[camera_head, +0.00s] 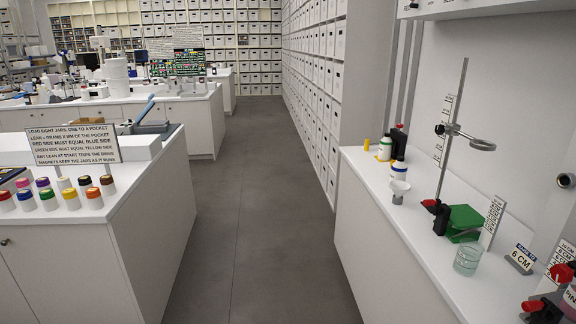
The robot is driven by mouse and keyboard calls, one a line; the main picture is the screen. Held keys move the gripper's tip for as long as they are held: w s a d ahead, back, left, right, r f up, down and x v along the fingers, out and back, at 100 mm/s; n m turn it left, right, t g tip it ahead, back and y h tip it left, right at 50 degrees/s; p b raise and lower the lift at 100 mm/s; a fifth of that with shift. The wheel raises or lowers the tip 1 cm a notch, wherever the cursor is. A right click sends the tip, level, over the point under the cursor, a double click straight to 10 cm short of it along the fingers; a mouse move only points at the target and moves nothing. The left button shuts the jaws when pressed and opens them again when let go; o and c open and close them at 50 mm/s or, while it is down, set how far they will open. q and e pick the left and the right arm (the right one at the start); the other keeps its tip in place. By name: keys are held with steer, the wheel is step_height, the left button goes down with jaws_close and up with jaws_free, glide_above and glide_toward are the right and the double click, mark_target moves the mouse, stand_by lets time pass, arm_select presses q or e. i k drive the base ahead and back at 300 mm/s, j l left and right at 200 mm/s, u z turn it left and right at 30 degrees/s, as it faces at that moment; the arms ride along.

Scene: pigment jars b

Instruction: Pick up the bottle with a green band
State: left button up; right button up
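A small white bottle with a green band (384,149) stands upright near the far end of the right-hand counter (372,188). A white bottle with a blue band (398,170) stands nearer, just right of it. A dark bottle (399,138) stands behind them, and a small yellow cylinder (366,145) is to the left. Neither of my grippers is in view, and nothing is seen touching the banded bottles.
The right counter also holds a white funnel-like cup (399,191), a ring stand (452,133), a green block (463,222) and a glass beaker (467,259). Jars with coloured lids (68,193) stand on the left bench. The grey floor aisle (258,200) between is clear.

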mark_target(386, 144)
steer(key=i, duration=2.25)
steer(key=i+j+z, duration=0.15)
steer(key=i+z, duration=0.3)
steer(key=i, duration=0.2)
steer(key=i+j+z, duration=0.35)
steer(key=i+z, duration=0.15)
steer(key=i+j+z, duration=0.45)
steer(key=i+j, duration=0.15)
